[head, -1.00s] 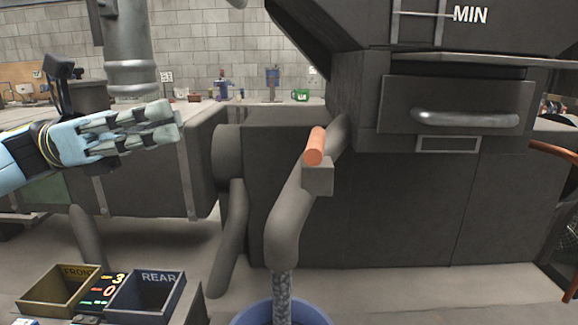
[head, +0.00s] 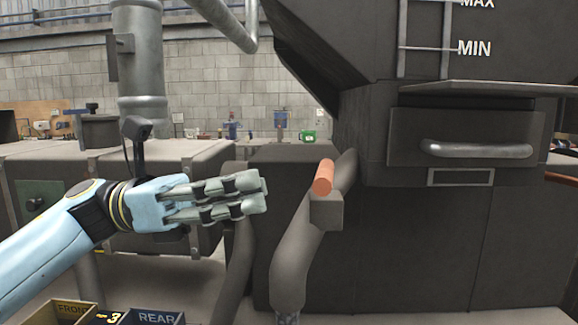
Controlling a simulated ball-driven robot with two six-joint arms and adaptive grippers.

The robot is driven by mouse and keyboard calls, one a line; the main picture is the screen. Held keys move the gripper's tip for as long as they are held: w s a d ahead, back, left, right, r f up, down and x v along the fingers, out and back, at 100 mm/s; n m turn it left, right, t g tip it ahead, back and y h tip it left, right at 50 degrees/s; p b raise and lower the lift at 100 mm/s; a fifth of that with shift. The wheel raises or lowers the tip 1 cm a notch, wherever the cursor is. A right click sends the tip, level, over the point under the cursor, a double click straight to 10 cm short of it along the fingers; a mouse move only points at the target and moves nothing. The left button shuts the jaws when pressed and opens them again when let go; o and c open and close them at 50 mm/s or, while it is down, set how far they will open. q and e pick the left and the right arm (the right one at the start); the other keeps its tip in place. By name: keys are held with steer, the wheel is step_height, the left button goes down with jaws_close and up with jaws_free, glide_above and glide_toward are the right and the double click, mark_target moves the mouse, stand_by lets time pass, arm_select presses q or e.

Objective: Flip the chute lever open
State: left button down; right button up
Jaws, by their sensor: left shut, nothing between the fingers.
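The chute lever shows as an orange handle (head: 323,178) on a grey block (head: 326,211) at the upper part of the bent grey chute pipe (head: 297,255), in the middle of the head view. My left gripper (head: 262,192) is shut and empty. It points right, to the left of the lever and at a similar height in the picture, with a clear gap between them. The lower end of the chute is cut off by the bottom edge. My right gripper is not in view.
The big dark machine stands behind and right of the chute, with a drawer handle (head: 478,149) and a MIN mark. FRONT (head: 72,308) and REAR (head: 155,317) bins are at the bottom left. A grey vertical pipe (head: 140,70) stands behind my left arm.

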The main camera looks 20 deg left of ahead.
mark_target(324, 189)
arm_select(q)
steer(key=p+x, duration=0.1)
steer(key=x, duration=0.3)
steer(key=shift+d+r+p, duration=0.15)
steer(key=shift+r+p, duration=0.05)
steer(key=shift+p, duration=0.15)
steer(key=shift+w+d, duration=0.1)
steer(key=shift+d, duration=0.4)
steer(key=shift+f, duration=0.1)
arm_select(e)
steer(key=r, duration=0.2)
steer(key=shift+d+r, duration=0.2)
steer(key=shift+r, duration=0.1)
arm_select(q)
steer(key=shift+d+f+n+t+b, duration=0.1)
steer(key=shift+d+n+t+b, duration=0.35)
steer(key=shift+t, duration=0.25)
steer(key=shift+d+n+t, duration=0.2)
steer(key=shift+n+t, duration=0.05)
steer(key=shift+t, duration=0.25)
steer(key=shift+t+y+b, duration=0.3)
steer(key=shift+t, duration=0.1)
steer(key=shift+r+n, duration=0.2)
steer(key=shift+n, duration=0.1)
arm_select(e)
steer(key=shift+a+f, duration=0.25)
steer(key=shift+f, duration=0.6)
